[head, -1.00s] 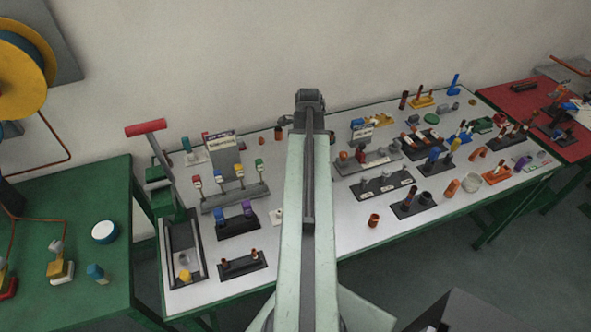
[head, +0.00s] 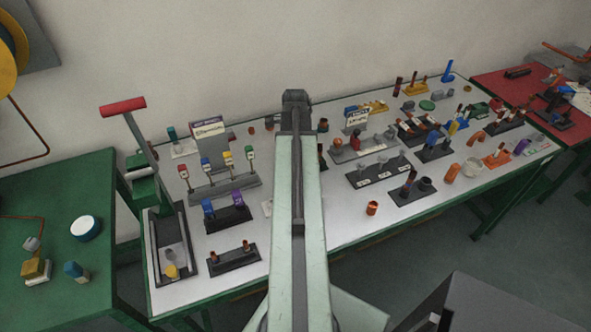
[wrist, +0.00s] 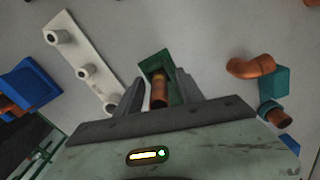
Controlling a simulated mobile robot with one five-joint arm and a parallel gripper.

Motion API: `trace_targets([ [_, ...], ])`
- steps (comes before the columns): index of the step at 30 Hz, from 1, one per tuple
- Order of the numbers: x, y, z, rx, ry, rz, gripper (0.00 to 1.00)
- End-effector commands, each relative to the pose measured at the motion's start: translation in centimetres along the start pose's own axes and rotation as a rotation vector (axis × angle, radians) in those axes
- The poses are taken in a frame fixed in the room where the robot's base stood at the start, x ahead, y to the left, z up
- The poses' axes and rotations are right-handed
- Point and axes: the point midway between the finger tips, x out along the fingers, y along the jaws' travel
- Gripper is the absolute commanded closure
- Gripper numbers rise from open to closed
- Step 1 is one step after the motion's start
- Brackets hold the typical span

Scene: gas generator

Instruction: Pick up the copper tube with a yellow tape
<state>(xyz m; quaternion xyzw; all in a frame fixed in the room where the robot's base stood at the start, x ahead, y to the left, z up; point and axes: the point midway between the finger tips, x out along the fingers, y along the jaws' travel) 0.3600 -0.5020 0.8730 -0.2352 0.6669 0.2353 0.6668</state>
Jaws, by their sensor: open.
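In the wrist view, a copper tube (wrist: 159,94) points toward the camera from a dark green holder (wrist: 150,63). My gripper (wrist: 158,88) is open, with one grey finger on each side of this tube. I cannot tell whether the fingers touch it. A yellowish-orange tint shows on the tube, but I cannot tell if it is tape. In the head view, my arm runs up the middle over the table and hides the gripper's fingers and the tube between them.
In the wrist view, a white rack (wrist: 85,70) lies left, a blue block (wrist: 28,85) farther left, and a copper elbow (wrist: 250,67) with a teal piece right. In the head view, the white table (head: 350,235) is crowded; a red-handled lever (head: 124,106) stands left.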

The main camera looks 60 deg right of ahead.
Motion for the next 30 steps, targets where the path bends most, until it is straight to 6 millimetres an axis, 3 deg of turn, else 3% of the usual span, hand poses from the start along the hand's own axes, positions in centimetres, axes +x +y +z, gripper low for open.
trace_targets([
  [1,0.8,0.0,0.0,0.000,0.000,0.000,0.55],
  [7,0.4,0.0,0.0,0.000,0.000,0.000,0.55],
  [8,0.4,0.0,-0.1,0.000,0.000,0.000,0.61],
  [12,0.4,0.0,-0.1,0.000,0.000,0.000,1.00],
  [23,0.1,0.0,-0.1,0.001,0.000,0.000,1.00],
  [30,-3.1,0.0,-0.1,0.002,0.000,0.000,1.00],
])
